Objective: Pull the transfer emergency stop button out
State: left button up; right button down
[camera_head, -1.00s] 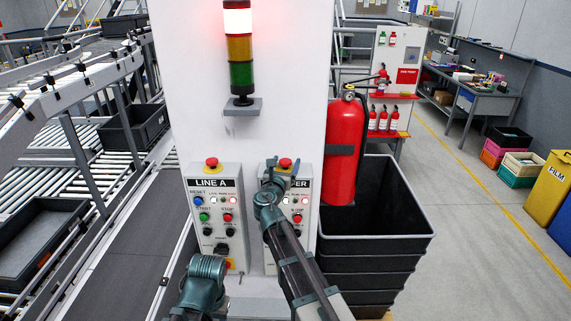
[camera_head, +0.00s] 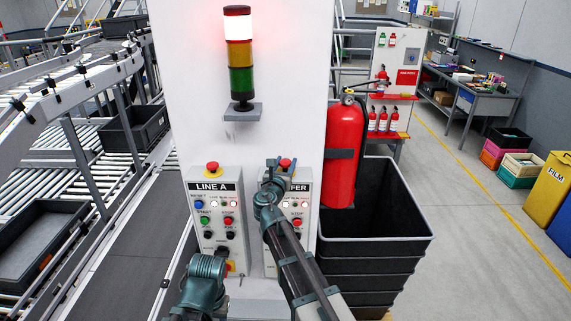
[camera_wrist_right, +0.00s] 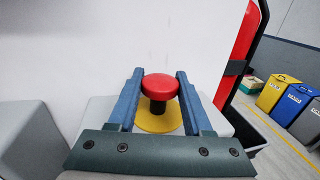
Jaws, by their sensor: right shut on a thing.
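The transfer emergency stop button (camera_head: 286,164) is a red mushroom head on top of the right control box (camera_head: 301,230), whose label is partly hidden by my right arm. In the right wrist view the red button (camera_wrist_right: 160,87) stands on a dark stem above a yellow disc (camera_wrist_right: 160,120). My right gripper (camera_head: 281,165) is at the button, with one blue finger on each side of its head, and is shut on it. The gripper also shows in the right wrist view (camera_wrist_right: 160,76). My left gripper is out of view; only a part of my left arm shows at the bottom.
The LINE A box (camera_head: 215,225) stands just left, with its own red button (camera_head: 212,167) on top. A signal tower (camera_head: 239,58) with its top lamp lit is above. A red fire extinguisher (camera_head: 342,150) and stacked dark bins (camera_head: 400,235) are close on the right.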

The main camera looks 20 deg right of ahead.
jog(key=shift+c, duration=1.6)
grip_release()
jog(key=v, duration=1.3)
jog(key=shift+s+a, duration=0.2)
jog(key=shift+s, duration=0.15)
jog(key=s+f+m+g+y+b, duration=0.1)
jog(key=s+f+m+g+b, duration=0.3)
jog(key=f, duration=0.5)
jog(key=s+f+m+g+b, duration=0.25)
jog(key=f+m+b, duration=0.25)
jog(key=f+m, duration=0.3)
jog(key=s+f+m+g+y+b, duration=0.1)
jog(key=s+f+m+g+b, duration=0.25)
jog(key=f, duration=0.65)
jog(key=s+a+f+m+g+y+b, duration=0.2)
jog(key=s+a+f+m+g+b, duration=0.1)
jog(key=s+f, duration=0.4)
jog(key=s+a+f+m+g+y+b, duration=0.3)
jog(key=s+a+f+m+b, duration=0.2)
jog(key=s+a+f+m, duration=0.2)
jog(key=shift+s+f+m+y+b, duration=0.35)
jog(key=shift+f+m, duration=0.1)
jog(key=shift+f, duration=0.45)
